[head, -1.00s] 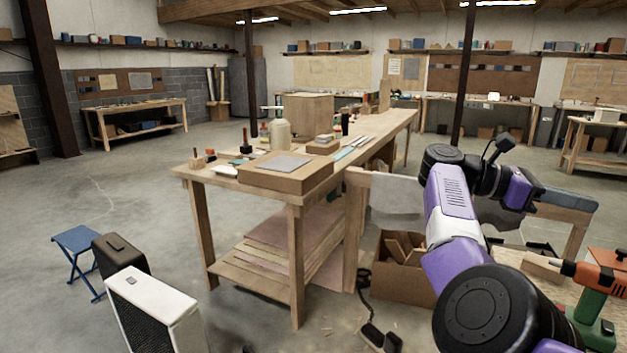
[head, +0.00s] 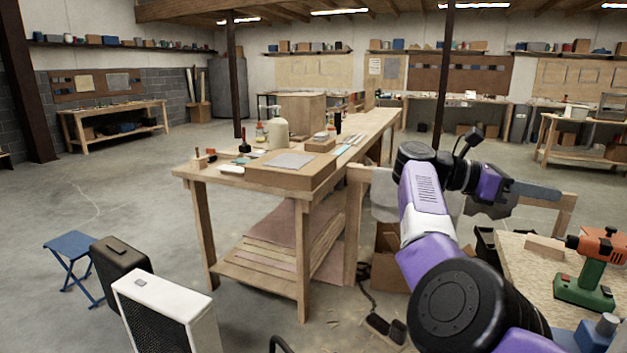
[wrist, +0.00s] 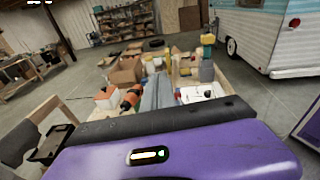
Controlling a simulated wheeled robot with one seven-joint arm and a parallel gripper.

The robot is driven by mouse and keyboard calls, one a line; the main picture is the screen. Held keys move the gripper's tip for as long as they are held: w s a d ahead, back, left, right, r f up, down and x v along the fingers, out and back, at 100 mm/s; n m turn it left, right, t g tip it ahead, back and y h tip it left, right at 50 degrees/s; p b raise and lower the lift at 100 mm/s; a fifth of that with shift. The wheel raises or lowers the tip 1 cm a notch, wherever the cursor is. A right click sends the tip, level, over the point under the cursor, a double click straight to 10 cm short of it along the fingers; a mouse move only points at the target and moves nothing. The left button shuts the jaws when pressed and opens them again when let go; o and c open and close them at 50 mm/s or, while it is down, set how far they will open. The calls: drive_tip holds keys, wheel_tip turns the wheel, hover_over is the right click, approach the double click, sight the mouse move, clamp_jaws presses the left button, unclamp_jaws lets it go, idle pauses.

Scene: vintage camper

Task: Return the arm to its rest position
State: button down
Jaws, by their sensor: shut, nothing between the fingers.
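My purple, white and black arm fills the lower right of the head view. It is bent at the elbow, with the wrist held out to the right. My gripper (head: 492,208) is the dark end beyond the purple wrist; it is small and partly hidden there, and it looks shut and empty. It hangs in front of the sawhorse area, right of the long workbench (head: 240,180). In the wrist view a purple housing with a small light strip and a dark bar fill the bottom; no fingertips can be made out.
An orange and green drill (head: 590,270) and a wood block (head: 545,250) sit on a table at lower right, close to my arm. A white box-shaped unit (head: 165,310) and blue stool (head: 70,245) stand at left. A camper (wrist: 268,35) shows in the wrist view.

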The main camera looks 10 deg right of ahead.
drive_tip(key=d+r+n+t+h, duration=0.2)
drive_tip(key=d+r+n+h, duration=0.3)
drive_tip(key=r, duration=0.1)
drive_tip(key=s+a+f+m+t+y+b, duration=0.4)
drive_tip(key=a+f+m+t, duration=0.3)
drive_tip(key=f+m+t, duration=0.3)
drive_tip(key=s+a+f+m+t+y+b, duration=0.35)
drive_tip(key=a+f+m+t, duration=0.45)
drive_tip(key=f, duration=0.4)
drive_tip(key=s+a+f+m+t+y+b, duration=0.45)
drive_tip(key=f+m+t, duration=0.35)
drive_tip(key=f+t, duration=0.3)
drive_tip(key=s+a+f+n+g+y+b, duration=0.25)
drive_tip(key=s+a+f, duration=0.25)
drive_tip(key=s+f, duration=0.5)
drive_tip(key=s+a+f+n+g+y+b, duration=0.25)
drive_tip(key=s+a+f+g+b, duration=0.35)
drive_tip(key=s, duration=0.6)
drive_tip(key=s+a+f+n+g+y+b, duration=0.1)
drive_tip(key=s+a+f+n+y+b, duration=0.2)
drive_tip(key=s+f, duration=0.75)
wheel_tip(320, 180, up, 21)
drive_tip(key=a+p, duration=0.1)
drive_tip(key=p, duration=2)
drive_tip(key=shift+a+m+p, duration=0.15)
drive_tip(key=shift+m+p, duration=0.15)
drive_tip(key=shift+m, duration=0.1)
